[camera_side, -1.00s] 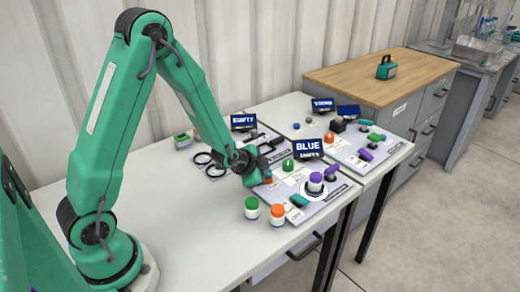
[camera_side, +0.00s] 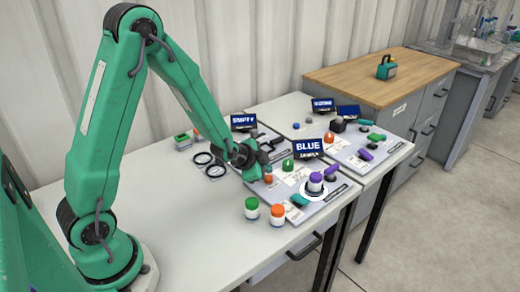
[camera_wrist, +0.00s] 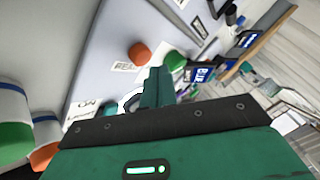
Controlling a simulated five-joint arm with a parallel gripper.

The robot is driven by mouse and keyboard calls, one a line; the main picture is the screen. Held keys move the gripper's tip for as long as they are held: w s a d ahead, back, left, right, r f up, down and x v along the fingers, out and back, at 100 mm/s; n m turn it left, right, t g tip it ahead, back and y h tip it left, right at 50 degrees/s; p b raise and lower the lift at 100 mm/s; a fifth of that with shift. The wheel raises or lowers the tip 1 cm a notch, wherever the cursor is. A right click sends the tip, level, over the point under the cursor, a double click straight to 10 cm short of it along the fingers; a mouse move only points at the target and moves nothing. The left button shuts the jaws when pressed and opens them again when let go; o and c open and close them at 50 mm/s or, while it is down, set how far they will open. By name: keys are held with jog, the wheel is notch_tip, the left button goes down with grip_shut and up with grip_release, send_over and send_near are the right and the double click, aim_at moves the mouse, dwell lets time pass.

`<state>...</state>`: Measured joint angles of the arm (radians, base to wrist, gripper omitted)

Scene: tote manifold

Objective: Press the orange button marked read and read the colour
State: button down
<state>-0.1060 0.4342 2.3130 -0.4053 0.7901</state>
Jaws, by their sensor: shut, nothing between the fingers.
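The orange button (camera_wrist: 139,53) stands on a light grey panel (camera_wrist: 115,20) in the wrist view, with a label (camera_wrist: 125,67) beside it that begins "REA". In the side view the orange button (camera_side: 268,179) shows just below my gripper (camera_side: 252,172). My gripper (camera_wrist: 157,85) is shut and empty; its fingers are apart from the button in the wrist view. A dark blue display (camera_side: 308,146) on the same panel reads "BLUE" in large white letters, with smaller text under it that I cannot read clearly.
A purple-topped white jar (camera_side: 315,183) stands on the panel's white ring. A green-topped jar (camera_side: 251,208) and an orange-topped jar (camera_side: 277,215) stand at the table's front. A green knob (camera_side: 288,165) is near the display. A second panel (camera_side: 345,150) lies behind right.

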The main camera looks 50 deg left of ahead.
jog(key=shift+r, duration=0.1)
jog(key=shift+r, duration=2.45)
jog(key=s+d+r+n+g, duration=0.1)
jog(key=s+r+n, duration=0.1)
jog(key=s+r, duration=0.3)
jog(key=s+d+r+n+g, duration=0.1)
jog(key=s+r, duration=0.4)
jog(key=s, duration=0.6)
jog(key=s+d+r+n+g+h, duration=0.1)
jog(key=s+d+r+n, duration=0.2)
jog(key=s, duration=0.5)
notch_tip(320, 180, up, 2)
jog(key=shift+s+r+n+g, duration=0.2)
jog(key=shift+r+n+g, duration=0.1)
jog(key=shift+n, duration=0.6)
